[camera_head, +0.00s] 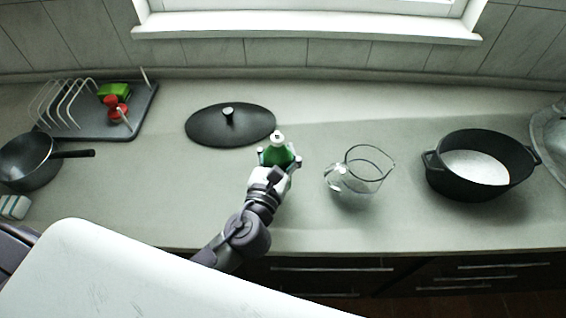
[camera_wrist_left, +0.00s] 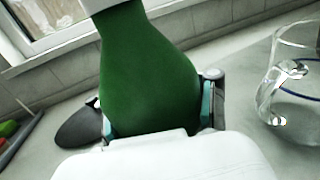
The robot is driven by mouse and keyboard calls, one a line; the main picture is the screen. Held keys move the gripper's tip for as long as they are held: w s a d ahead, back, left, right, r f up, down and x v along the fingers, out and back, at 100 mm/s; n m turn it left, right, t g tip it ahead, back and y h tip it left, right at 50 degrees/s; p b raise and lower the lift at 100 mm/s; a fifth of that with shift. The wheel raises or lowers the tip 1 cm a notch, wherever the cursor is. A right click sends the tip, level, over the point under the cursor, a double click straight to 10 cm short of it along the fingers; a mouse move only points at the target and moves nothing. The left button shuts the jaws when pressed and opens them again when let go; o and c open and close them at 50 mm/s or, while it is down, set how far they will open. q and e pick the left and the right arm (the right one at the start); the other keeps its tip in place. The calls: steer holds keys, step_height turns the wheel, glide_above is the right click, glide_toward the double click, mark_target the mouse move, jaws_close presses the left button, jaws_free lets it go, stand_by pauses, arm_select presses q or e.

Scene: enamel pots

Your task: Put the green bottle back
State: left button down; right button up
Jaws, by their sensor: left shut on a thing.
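The green bottle (camera_head: 278,152) has a white cap and stands roughly upright over the middle of the counter, just in front of the black lid. My left gripper (camera_head: 279,160) is shut around its body. In the left wrist view the bottle (camera_wrist_left: 150,70) fills the middle, with a gripper finger (camera_wrist_left: 207,105) on each side. I cannot tell whether the bottle's base touches the counter. My right gripper is not in view.
A black lid (camera_head: 215,128) lies behind the bottle. A glass jug (camera_head: 362,178) and a black pot (camera_head: 462,188) stand to the right. A dish rack (camera_head: 135,118) with green and red items and a saucepan (camera_head: 30,172) are at left.

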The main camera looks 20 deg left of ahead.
arm_select(q)
step_height(320, 180, down, 4)
steer(key=shift+w+f+b, duration=0.1)
steer(key=shift+f+b, duration=0.05)
steer(key=shift+b, duration=0.5)
steer(key=shift+c, duration=1.3)
jaws_free()
steer(key=shift+f, duration=0.1)
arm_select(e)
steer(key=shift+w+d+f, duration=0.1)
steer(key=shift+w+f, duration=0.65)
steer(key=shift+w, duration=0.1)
arm_select(q)
steer(key=s+b, duration=0.3)
steer(key=s, duration=0.8)
steer(key=shift+s, duration=0.2)
steer(key=shift+s+r, duration=0.2)
steer(key=shift+s, duration=0.15)
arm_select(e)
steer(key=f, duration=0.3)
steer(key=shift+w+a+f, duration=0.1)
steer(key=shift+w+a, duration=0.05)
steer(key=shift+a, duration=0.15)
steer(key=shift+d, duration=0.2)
